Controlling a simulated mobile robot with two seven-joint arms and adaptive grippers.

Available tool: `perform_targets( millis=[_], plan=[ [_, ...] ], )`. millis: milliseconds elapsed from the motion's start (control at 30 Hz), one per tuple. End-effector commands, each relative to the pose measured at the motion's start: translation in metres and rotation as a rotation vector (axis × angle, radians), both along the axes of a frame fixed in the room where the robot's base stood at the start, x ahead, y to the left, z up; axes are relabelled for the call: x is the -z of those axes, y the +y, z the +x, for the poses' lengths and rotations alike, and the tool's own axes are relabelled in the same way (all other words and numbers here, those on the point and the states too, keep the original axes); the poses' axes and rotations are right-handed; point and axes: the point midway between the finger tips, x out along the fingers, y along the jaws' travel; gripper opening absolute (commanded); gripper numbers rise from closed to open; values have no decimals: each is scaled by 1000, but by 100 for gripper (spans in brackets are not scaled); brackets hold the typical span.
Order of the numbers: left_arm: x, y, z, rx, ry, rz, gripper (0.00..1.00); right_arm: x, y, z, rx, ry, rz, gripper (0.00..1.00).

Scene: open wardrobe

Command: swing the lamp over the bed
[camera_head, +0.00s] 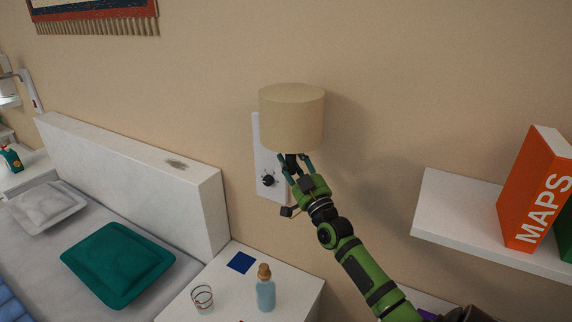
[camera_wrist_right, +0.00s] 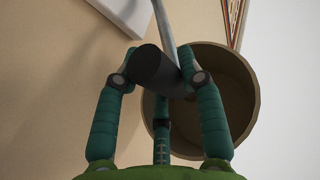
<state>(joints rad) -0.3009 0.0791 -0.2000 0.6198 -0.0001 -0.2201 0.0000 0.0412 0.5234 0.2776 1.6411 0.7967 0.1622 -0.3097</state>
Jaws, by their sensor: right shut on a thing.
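The wall lamp's beige drum shade (camera_head: 291,118) stands out from the wall above the nightstand, to the right of the bed's headboard (camera_head: 130,165). Its white wall plate (camera_head: 266,170) with a dark knob (camera_head: 268,180) is behind and below the shade. My right gripper (camera_head: 295,160) reaches up to just under the shade. In the right wrist view the gripper (camera_wrist_right: 160,75) is shut on a dark cylindrical part of the lamp (camera_wrist_right: 162,68), beside a grey rod (camera_wrist_right: 165,25). The open shade (camera_wrist_right: 240,95) shows behind the fingers. My left gripper is not in view.
A white nightstand (camera_head: 225,295) below holds a glass (camera_head: 202,299), a blue bottle (camera_head: 265,290) and a blue square (camera_head: 241,262). A white shelf (camera_head: 450,215) with an orange book (camera_head: 535,190) is at right. A teal pillow (camera_head: 117,264) lies on the bed.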

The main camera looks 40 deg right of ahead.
Motion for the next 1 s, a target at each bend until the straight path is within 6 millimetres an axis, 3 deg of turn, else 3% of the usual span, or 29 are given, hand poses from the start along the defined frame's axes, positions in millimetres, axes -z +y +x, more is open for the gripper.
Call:
perform_targets(
  millis=[533,567,600,1000],
  plan=[
    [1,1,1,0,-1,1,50,4,-3,1,-2,11,6,0],
    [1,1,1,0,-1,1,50,4,-3,1,-2,11,6,46],
    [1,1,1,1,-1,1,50,4,-3,1,-3,11,6,62],
    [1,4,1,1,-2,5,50,3,-2,-2,-3,4,2,64]
  ],
)
